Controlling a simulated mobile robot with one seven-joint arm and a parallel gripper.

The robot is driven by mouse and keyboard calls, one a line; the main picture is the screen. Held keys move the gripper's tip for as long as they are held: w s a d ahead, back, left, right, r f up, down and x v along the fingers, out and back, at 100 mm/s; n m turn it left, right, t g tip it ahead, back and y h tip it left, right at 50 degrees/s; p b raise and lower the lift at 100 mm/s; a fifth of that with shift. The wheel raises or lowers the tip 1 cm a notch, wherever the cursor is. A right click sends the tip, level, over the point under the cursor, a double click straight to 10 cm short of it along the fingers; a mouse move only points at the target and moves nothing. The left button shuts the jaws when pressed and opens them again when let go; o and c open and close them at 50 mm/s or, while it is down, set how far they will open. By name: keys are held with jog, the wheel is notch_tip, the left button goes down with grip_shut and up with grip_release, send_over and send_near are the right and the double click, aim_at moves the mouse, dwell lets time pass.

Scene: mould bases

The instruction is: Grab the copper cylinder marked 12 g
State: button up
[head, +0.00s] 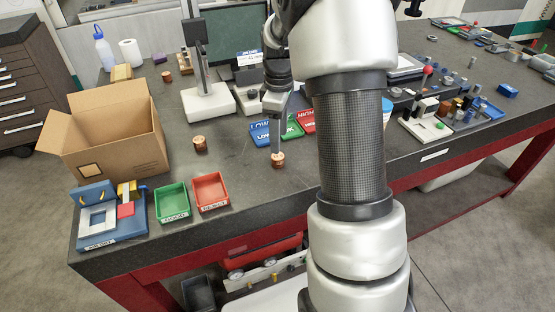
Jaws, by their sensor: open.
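Three small copper cylinders show on the dark workbench: one (278,161) directly below my gripper, one (200,145) to its left near the cardboard box, and one (167,76) farther back. Their mass markings are too small to read, so I cannot tell which is marked 12 g. My gripper (277,149) points down, open, with its fingertips at the top of the nearest cylinder. I cannot tell whether the fingers touch it or reach around it.
An open cardboard box (110,135), a green tray (173,203), a red tray (210,191) and a blue fixture (108,222) stand left. Blue, green and red trays (260,133) lie behind my gripper. A white-based stand (208,103) is behind. The bench front is clear around the nearest cylinder.

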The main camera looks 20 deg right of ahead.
aim_at(278, 156)
jog(key=shift+a+f, duration=0.15)
jog(key=shift+f, duration=3.2)
grip_shut()
